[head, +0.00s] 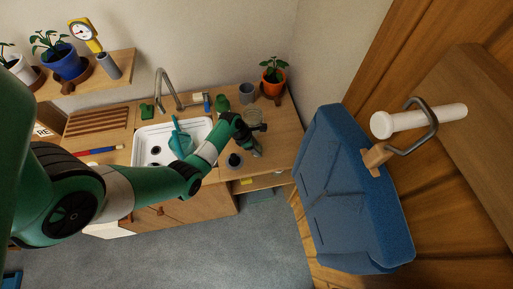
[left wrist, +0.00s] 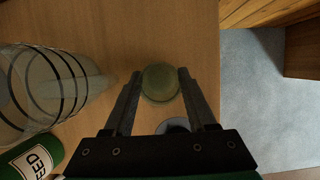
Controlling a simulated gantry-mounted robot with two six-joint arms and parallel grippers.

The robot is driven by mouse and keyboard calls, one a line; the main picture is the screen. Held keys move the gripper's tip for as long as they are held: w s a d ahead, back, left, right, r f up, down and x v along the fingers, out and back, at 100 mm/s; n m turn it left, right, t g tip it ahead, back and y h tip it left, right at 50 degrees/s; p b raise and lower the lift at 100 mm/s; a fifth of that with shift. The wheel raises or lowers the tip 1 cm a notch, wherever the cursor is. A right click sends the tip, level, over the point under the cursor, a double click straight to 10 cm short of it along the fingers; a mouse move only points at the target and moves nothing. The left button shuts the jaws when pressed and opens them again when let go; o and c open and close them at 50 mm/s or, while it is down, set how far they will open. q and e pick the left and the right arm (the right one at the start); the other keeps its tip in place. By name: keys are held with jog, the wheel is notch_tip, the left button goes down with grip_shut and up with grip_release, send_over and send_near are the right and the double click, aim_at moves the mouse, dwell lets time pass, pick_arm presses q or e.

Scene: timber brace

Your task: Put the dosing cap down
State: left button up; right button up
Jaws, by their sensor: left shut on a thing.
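My left gripper (head: 257,151) is over the right part of the wooden counter, right of the sink. In the left wrist view, its two fingers (left wrist: 160,88) are on either side of a small round olive-green piece, which looks like the dosing cap (left wrist: 160,82). The gripper is shut on it. Bare counter shows around the cap; I cannot tell whether it touches the wood. In the head view the cap is too small and covered to make out. My right gripper is not in view.
A ringed clear jar (left wrist: 50,90) and a green labelled bottle (left wrist: 33,158) stand left of the fingers. The white sink (head: 146,137) is to the left. The counter (left wrist: 185,35) beyond the cap is clear.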

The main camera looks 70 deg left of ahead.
pick_arm(q)
jog(key=o, duration=1.3)
jog(key=shift+f, duration=0.15)
jog(key=shift+o, duration=0.2)
jog(key=shift+r, duration=0.25)
jog(key=p+v, duration=0.4)
jog(key=v, duration=0.7)
jog(key=shift+s+r+p, duration=0.25)
jog(key=shift+r+p, duration=0.05)
jog(key=shift+r, duration=0.05)
